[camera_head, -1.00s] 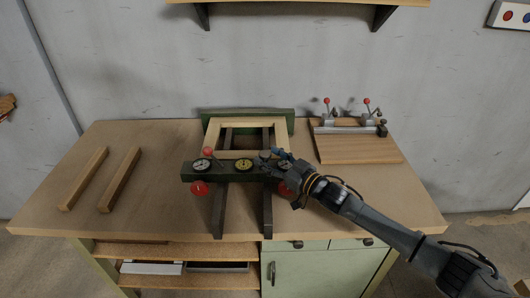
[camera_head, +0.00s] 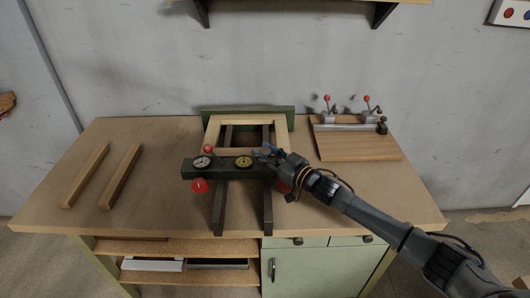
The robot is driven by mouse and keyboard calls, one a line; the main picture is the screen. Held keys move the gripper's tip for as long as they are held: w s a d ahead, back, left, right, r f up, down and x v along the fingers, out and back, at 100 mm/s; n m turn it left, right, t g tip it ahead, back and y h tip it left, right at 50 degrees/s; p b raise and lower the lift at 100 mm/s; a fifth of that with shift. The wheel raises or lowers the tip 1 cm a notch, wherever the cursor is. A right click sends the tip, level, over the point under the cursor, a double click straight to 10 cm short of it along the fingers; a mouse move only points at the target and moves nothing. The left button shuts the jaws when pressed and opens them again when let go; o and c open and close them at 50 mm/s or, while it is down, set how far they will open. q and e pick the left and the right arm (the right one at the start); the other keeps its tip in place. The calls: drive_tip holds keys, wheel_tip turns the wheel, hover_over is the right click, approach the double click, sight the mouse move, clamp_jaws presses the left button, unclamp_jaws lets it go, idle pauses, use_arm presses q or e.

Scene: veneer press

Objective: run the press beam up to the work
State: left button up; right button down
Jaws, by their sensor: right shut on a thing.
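The press stands mid-bench, with a green fixed beam (camera_head: 248,110) at the back and dark rails (camera_head: 219,210) running forward. The work, a pale wooden frame (camera_head: 212,133), lies against the fixed beam. The dark green press beam (camera_head: 222,171) lies across the rails just in front of it; I cannot tell if they touch. It carries dials, a red-ball lever (camera_head: 208,149) at left and red knobs (camera_head: 199,186) below. My left gripper is not in view.
Two loose wooden strips (camera_head: 120,178) lie on the bench (camera_head: 165,190) at left. A wooden board (camera_head: 358,148) with red-knobbed toggle clamps stands at back right. A shelf (camera_head: 300,3) hangs on the wall above. The bench between strips and press is clear.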

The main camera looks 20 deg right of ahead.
drive_tip(key=shift+w+d, duration=0.1)
drive_tip(key=shift+w, duration=0.35)
drive_tip(key=c, duration=0.9)
unclamp_jaws()
drive_tip(key=shift+c, duration=0.2)
drive_tip(key=shift+d, duration=0.1)
drive_tip(key=shift+s, duration=0.1)
drive_tip(key=shift+s+d+f, duration=0.1)
drive_tip(key=shift+s, duration=0.1)
drive_tip(key=v, duration=1.1)
drive_tip(key=shift+s+d, duration=0.15)
drive_tip(key=shift+s, duration=0.05)
